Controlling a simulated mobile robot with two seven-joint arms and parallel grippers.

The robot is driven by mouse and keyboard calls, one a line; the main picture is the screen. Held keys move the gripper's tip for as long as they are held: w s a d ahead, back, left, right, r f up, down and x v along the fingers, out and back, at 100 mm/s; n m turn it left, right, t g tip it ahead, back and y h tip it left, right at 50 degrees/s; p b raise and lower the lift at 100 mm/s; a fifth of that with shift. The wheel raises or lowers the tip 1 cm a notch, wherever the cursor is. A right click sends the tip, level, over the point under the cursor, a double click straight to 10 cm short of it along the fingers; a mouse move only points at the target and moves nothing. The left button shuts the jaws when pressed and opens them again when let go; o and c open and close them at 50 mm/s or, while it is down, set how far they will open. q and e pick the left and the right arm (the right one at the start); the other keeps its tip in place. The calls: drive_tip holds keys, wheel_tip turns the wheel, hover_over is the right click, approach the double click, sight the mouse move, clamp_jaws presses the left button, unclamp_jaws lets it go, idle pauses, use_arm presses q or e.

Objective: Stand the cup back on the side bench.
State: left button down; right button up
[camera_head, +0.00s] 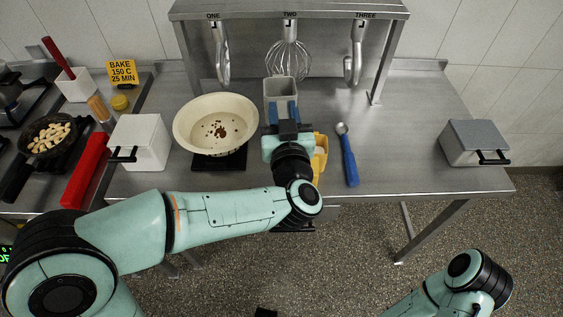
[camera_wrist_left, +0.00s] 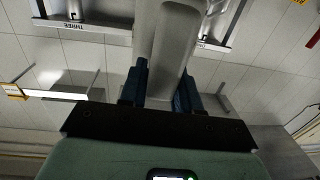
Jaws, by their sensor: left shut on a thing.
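A grey, squarish cup (camera_head: 280,90) is in my left gripper (camera_head: 283,112), in front of the utensil rack. Its open top shows in the head view, and it looks roughly upright. In the left wrist view the cup (camera_wrist_left: 172,45) sits between the blue fingers (camera_wrist_left: 160,88), which are shut on it. I cannot tell what is inside it. A steel side bench (camera_head: 142,98) lies at the left, beside the main steel table (camera_head: 410,130). My right arm shows at the lower right of the head view, but its gripper does not show.
A cream bowl (camera_head: 190,118) with brown bits stands on a black scale (camera_head: 232,162) left of the cup. A yellow item (camera_head: 320,158) and a blue-handled tool (camera_head: 350,165) lie to the right. White lidded box (camera_head: 150,135) and grey box (camera_head: 470,150) flank the table. A whisk (camera_head: 289,62) hangs behind.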

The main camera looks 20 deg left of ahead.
use_arm(q)
drive_tip(key=shift+f+b, duration=1.7)
drive_tip(key=shift+f, duration=7.1)
drive_tip(key=shift+f, duration=0.2)
drive_tip(key=c, duration=0.8)
unclamp_jaws()
drive_tip(key=v, duration=1.3)
drive_tip(key=shift+s+r+b, duration=0.3)
drive_tip(key=shift+r, duration=0.05)
